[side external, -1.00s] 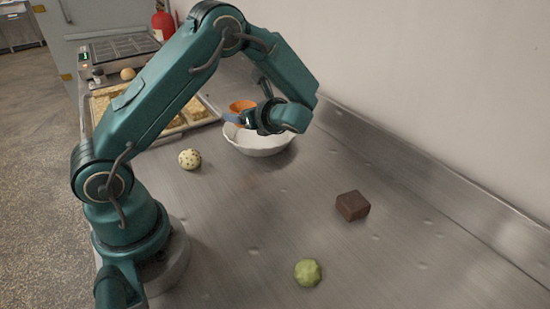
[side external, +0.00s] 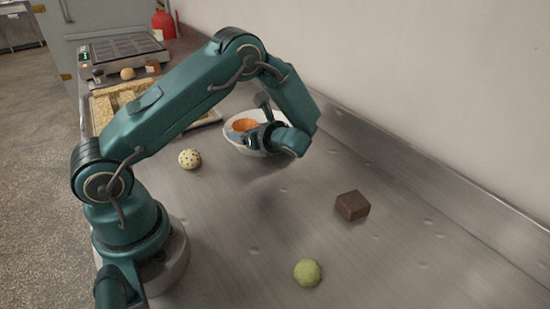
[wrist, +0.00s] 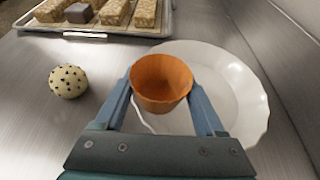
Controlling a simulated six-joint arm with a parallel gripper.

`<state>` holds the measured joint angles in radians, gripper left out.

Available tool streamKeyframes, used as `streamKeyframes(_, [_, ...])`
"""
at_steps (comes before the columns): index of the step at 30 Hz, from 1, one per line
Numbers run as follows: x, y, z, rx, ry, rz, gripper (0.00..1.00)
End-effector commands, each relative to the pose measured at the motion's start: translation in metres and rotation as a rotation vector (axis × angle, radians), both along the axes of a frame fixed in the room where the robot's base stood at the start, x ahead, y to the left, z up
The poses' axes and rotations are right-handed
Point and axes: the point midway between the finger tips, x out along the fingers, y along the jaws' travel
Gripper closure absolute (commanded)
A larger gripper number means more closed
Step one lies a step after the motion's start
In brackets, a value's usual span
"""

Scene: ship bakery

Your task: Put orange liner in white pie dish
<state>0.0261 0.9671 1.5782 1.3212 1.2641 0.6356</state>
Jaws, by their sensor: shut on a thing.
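The orange liner (wrist: 162,84) is a small fluted cup, upright between the two blue fingers of my gripper (wrist: 163,100) in the wrist view. My gripper is shut on it. The white pie dish (wrist: 243,88) has a wavy rim and lies under and around the liner in that view. In the side view the liner (side external: 244,125) shows within the outline of the dish (side external: 232,138), with my gripper (side external: 250,134) at its near side. My gripper and wrist hide part of the dish. I cannot tell whether the liner touches the dish floor.
A speckled ball (side external: 190,159) sits left of the dish. A tray (wrist: 95,36) of bars lies behind. A brown block (side external: 352,206) and a green ball (side external: 307,272) lie on the near bench. A wall runs along the right.

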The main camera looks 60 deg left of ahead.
Motion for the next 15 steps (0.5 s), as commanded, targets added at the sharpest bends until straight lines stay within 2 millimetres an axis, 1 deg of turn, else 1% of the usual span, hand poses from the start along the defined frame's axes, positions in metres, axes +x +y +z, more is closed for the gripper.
streamKeyframes(1, [0.0, 0.0, -0.0019, 0.0, 0.001, 0.0, 0.46])
streamKeyframes(2, [0.0001, -0.0001, -0.0018, 0.0, 0.001, 0.0, 0.21])
streamKeyframes(3, [0.0001, -0.0001, -0.0015, 0.0, 0.0, 0.0, 0.06])
streamKeyframes(4, [0.0001, -0.0001, -0.0015, 0.0, 0.0, 0.0, 0.0])
streamKeyframes(11, [0.0, 0.0, -0.0008, 0.0, 0.0, 0.0, 0.0])
streamKeyframes(15, [0.0, 0.0001, 0.0072, 0.0, -0.003, 0.0, 0.0])
